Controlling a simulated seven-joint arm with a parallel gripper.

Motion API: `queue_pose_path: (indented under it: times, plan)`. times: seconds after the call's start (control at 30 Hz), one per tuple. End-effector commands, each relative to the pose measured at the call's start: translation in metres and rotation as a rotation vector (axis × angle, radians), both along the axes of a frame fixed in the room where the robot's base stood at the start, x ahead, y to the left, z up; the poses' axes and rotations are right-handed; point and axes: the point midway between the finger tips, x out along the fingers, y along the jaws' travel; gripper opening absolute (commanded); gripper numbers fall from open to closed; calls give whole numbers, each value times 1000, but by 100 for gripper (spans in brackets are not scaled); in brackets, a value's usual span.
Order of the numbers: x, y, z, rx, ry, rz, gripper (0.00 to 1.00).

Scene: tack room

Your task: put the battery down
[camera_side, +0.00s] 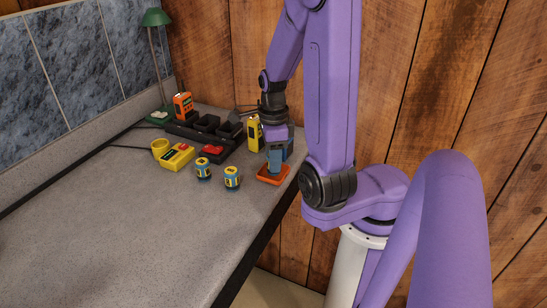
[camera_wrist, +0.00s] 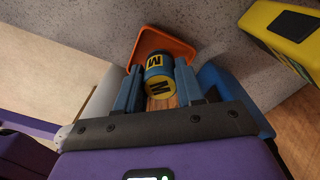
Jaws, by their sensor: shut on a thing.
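A blue and yellow battery marked M (camera_wrist: 158,76) is between the two blue fingers of my gripper (camera_wrist: 158,72), which is shut on it. The wrist view shows the battery over an orange tray (camera_wrist: 147,40). In the side view my gripper (camera_side: 275,162) points down at the same orange tray (camera_side: 265,181), near the table's right edge. The fingers hide most of the held battery there, and I cannot tell whether it touches the tray. Two similar batteries stand on the table left of the tray, one nearer (camera_side: 232,178) and one farther (camera_side: 203,169).
A yellow device (camera_side: 254,134) stands close behind my gripper; it also shows in the wrist view (camera_wrist: 290,35). A black charger rack (camera_side: 205,131), an orange handset (camera_side: 183,106), a yellow box (camera_side: 177,157) and a green lamp (camera_side: 155,18) stand farther back. The table's front left is clear.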

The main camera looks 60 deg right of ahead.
Motion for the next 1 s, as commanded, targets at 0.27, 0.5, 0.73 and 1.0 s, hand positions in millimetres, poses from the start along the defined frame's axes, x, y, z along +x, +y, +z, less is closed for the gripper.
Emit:
queue_pose_path:
  times: [0.27, 0.5, 0.73, 1.0]
  plan:
    - [0, 0, -3, -1, -1, 1, 0]
    - [0, 0, -7, -1, -1, 0, 44]
    - [0, 0, -7, -1, -1, 1, 63]
    - [1, 0, 0, -3, -3, 1, 63]
